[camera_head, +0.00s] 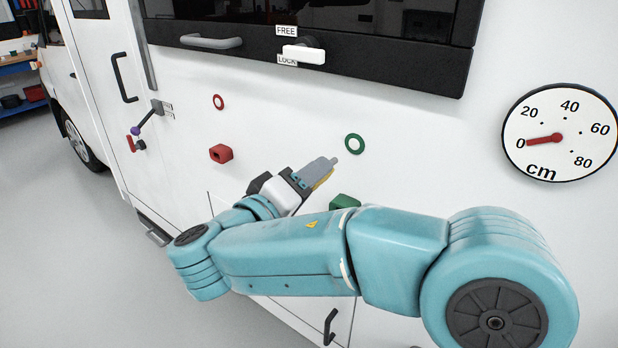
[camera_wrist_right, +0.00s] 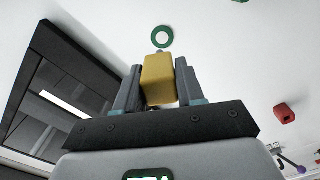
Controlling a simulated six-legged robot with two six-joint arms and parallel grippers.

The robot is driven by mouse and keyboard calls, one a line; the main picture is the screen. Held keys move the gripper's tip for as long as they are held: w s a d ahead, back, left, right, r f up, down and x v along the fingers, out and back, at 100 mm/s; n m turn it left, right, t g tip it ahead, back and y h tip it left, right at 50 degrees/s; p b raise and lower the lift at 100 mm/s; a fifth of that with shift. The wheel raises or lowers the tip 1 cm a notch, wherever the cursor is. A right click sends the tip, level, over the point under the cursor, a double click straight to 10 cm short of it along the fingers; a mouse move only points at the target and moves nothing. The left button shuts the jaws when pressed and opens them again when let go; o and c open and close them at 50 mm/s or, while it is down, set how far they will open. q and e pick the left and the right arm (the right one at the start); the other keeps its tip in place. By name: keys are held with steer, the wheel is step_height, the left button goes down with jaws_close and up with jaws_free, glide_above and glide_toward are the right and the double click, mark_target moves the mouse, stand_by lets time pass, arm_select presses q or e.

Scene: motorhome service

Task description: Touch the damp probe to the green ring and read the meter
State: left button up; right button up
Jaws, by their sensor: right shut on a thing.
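The green ring (camera_head: 355,144) is on the white motorhome wall; it also shows in the right wrist view (camera_wrist_right: 162,37). My right gripper (camera_head: 316,174) is left of and slightly below it in the head view. It is shut on the damp probe, seen as a yellow block (camera_wrist_right: 158,80) between the fingers in the wrist view. The probe's thin tip points toward the ring; in the head view a small gap shows between them. A round dial (camera_head: 560,133) marked cm is on the wall at right, its red needle near 0. My left gripper is out of view.
A red ring (camera_head: 218,102), a red block (camera_head: 221,153) and a partly hidden green block (camera_head: 345,202) are on the wall. A FREE/LOCK handle (camera_head: 304,53) is above. A purple-knobbed lever (camera_head: 147,120) is at left. The wall around the green ring is clear.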

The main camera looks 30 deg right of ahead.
steer(key=shift+w+a+f, duration=0.1)
steer(key=shift+w+a, duration=0.05)
steer(key=shift+w, duration=0.1)
steer(key=shift+s+b, duration=0.25)
steer(key=shift+b, duration=0.1)
steer(key=shift+b+x, duration=0.35)
steer(key=shift+x, duration=2.05)
steer(key=shift+w+d, duration=0.35)
steer(key=shift+w, duration=0.05)
steer(key=shift+d, duration=0.15)
steer(key=shift+s, duration=0.1)
